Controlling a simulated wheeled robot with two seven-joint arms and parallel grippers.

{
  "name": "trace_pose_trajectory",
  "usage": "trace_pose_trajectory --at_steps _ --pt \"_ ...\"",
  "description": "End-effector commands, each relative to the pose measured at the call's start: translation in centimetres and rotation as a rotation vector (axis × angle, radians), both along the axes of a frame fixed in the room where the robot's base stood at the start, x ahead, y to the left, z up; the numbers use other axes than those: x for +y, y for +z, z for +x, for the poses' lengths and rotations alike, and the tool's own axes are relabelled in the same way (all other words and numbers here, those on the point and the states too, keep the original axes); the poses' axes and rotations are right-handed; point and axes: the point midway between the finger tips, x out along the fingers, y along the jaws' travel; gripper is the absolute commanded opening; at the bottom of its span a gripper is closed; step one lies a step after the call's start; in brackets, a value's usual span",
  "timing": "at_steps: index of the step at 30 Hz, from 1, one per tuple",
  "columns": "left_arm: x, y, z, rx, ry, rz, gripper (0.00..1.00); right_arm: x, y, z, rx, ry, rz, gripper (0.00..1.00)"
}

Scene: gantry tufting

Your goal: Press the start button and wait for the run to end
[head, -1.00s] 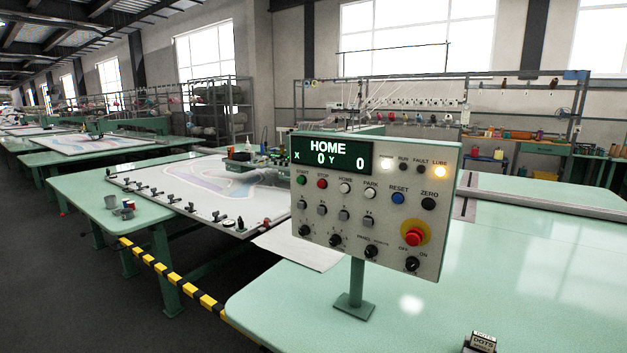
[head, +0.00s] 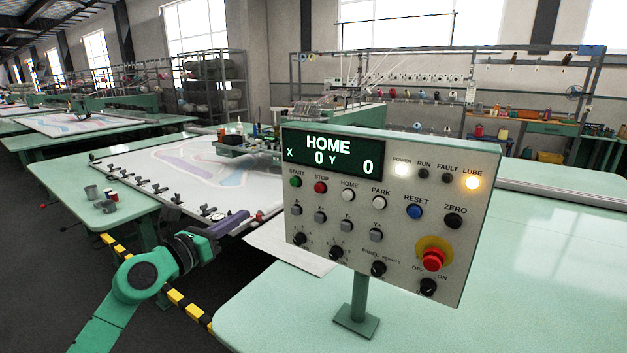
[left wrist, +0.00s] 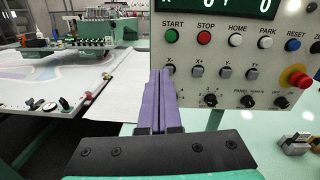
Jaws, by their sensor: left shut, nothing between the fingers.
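The control panel (head: 330,215) stands on a post on the pale green table. Its screen (head: 333,156) reads HOME, X 0, Y 0. The green start button (head: 295,182) is at the panel's upper left, beside the red stop button (head: 320,187). The POWER and LUBE lamps glow; RUN and FAULT look dark. My left gripper (head: 243,216) is shut and empty, left of the panel and apart from it. In the left wrist view its purple fingers (left wrist: 161,85) lie together, pointing toward the panel below the start button (left wrist: 171,36). My right gripper is not in view.
A red emergency stop (head: 432,259) sits at the panel's lower right. The tufting bed (head: 150,165) with patterned cloth and edge clamps lies behind my left arm. A yellow-black striped bar (head: 185,305) runs below.

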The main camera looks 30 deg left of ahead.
Motion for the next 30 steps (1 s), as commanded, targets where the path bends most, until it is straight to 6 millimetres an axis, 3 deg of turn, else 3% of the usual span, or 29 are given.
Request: trace_pose_trajectory --at_steps 3,12,16,30 --pt "-1.4 1.7 -0.2 0.000 -0.016 0.119 0.00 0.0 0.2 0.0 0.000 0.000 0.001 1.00" --pt "-1.5 1.8 -0.2 0.000 -0.015 0.127 0.00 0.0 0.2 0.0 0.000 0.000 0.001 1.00" --pt "-1.5 2.1 0.7 -0.002 -0.016 0.126 0.00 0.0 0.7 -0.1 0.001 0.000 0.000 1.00" --pt "-1.2 2.5 10.5 -0.004 -0.014 0.127 0.00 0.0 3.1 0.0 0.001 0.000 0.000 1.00"
